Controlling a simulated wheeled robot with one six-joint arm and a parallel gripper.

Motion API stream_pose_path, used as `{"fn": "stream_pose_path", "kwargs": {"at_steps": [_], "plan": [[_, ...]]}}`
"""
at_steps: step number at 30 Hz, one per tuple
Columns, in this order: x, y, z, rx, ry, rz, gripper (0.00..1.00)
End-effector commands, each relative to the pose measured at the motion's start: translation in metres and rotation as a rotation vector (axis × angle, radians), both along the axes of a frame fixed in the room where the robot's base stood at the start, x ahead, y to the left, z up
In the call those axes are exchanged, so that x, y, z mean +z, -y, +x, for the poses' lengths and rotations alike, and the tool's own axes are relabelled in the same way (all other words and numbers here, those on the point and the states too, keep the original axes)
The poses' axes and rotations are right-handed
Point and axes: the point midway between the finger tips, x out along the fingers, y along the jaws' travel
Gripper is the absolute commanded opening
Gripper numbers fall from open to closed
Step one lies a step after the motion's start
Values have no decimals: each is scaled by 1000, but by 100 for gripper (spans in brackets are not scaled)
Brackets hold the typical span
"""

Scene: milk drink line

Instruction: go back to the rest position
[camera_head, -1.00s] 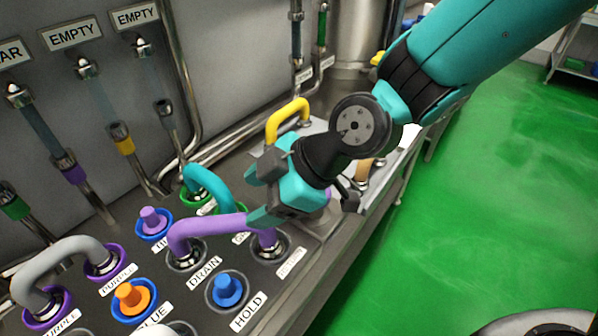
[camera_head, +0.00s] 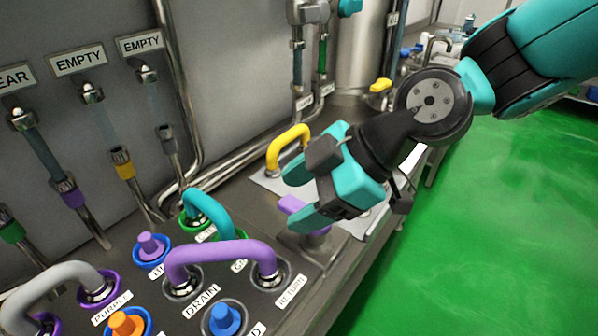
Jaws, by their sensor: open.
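My gripper (camera_head: 300,195) is teal and black. It is open and empty, above the right part of the steel panel, with its fingers pointing left. The purple pipe bend (camera_head: 220,254) stands on the panel at lower left of my gripper, joining the ports by the DRAIN and RETURN labels. There is a visible gap between it and the fingers. A small purple part (camera_head: 290,204) shows just below my gripper, partly hidden by it.
A teal bend (camera_head: 208,210), a grey bend (camera_head: 55,280) and a yellow bend (camera_head: 287,146) stand around. Purple (camera_head: 151,245), orange (camera_head: 127,323) and blue (camera_head: 224,318) plugs sit in ports. Sight tubes and pipes line the wall behind. The green floor (camera_head: 475,220) at right is clear.

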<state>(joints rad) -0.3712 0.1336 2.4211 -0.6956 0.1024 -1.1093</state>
Motion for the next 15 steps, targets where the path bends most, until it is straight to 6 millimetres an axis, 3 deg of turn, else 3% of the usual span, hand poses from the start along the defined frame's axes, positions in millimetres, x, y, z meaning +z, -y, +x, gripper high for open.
{"fn": "stream_pose_path", "kwargs": {"at_steps": [4, 7, 15], "plan": [[1, 2, -1, -13, -14, -6, 63], [5, 16, -9, -87, -94, -43, 63], [19, 90, -56, -595, -505, -247, 63]]}}
